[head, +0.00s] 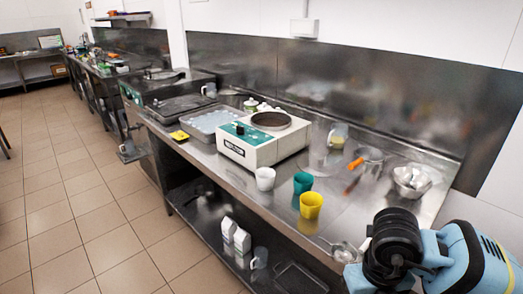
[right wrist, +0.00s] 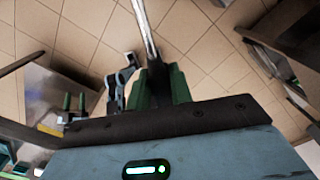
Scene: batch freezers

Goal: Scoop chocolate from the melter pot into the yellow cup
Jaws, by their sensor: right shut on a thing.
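The melter pot (head: 270,120) is the round dark well on top of a white machine with a green front panel, at the middle of the counter. The yellow cup (head: 311,205) stands upright near the counter's front edge. In the right wrist view my right gripper (right wrist: 160,68) is shut on a thin metal handle (right wrist: 146,24); the tool's far end is out of that view. In the head view my right arm covers this gripper at the lower right, away from the pot. My left gripper (right wrist: 75,102) appears small in the right wrist view, its green fingers apart and empty.
A green cup (head: 303,183) and a white cup (head: 265,178) stand left of the yellow cup. An orange-handled pan (head: 371,157) and a metal bowl (head: 411,180) lie to the right. White cartons (head: 236,236) stand on the lower shelf. The floor before the counter is clear.

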